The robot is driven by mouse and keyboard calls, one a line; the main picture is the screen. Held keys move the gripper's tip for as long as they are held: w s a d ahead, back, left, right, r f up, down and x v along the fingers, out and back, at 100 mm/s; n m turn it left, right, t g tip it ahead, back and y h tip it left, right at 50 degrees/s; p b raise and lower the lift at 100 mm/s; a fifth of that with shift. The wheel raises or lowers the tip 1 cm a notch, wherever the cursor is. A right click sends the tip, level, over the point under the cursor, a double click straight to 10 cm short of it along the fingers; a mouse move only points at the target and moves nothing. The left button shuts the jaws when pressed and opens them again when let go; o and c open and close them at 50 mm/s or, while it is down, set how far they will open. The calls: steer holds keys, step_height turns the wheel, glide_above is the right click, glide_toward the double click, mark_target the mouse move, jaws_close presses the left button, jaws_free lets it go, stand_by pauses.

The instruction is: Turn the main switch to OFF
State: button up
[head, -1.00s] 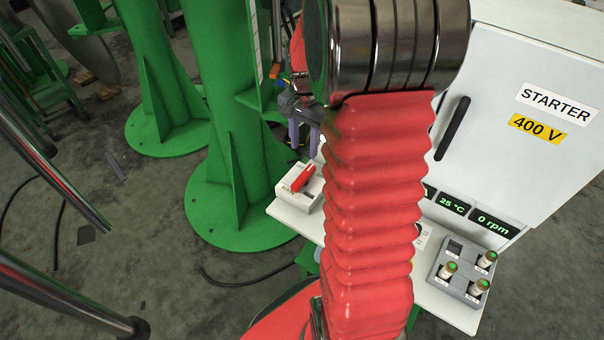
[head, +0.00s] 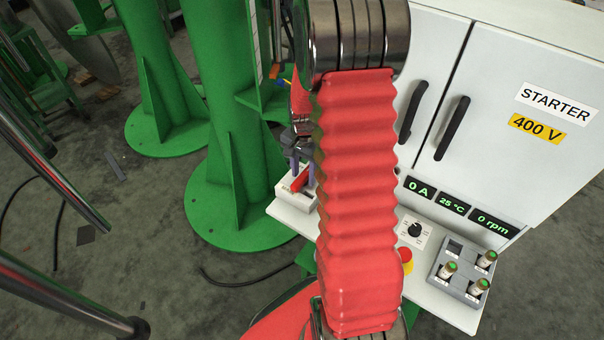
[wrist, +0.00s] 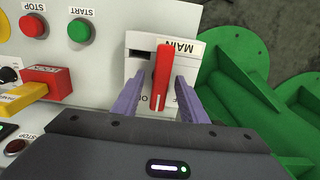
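The main switch is a white box (wrist: 140,68) with a red handle (wrist: 161,78) and a "MAIN" label. It sits at the left end of the shelf in the head view, where its handle (head: 299,182) is partly hidden by my gripper. My gripper (wrist: 162,98) is open, with its two purple fingers on either side of the red handle. I cannot tell whether either finger touches it. In the wrist view the handle points along the fingers. The lettering at its lower end is mostly covered.
Green START (wrist: 80,30) and red STOP (wrist: 33,25) buttons are beside the switch, with a red-and-yellow part (wrist: 45,85) nearby. A white STARTER cabinet (head: 535,60) stands behind the shelf (head: 440,303). A green column (head: 235,130) stands close on the left.

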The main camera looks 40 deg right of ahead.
steer(key=shift+c, duration=0.6)
jaws_close()
steer(key=shift+a, duration=0.3)
steer(key=shift+d, duration=0.25)
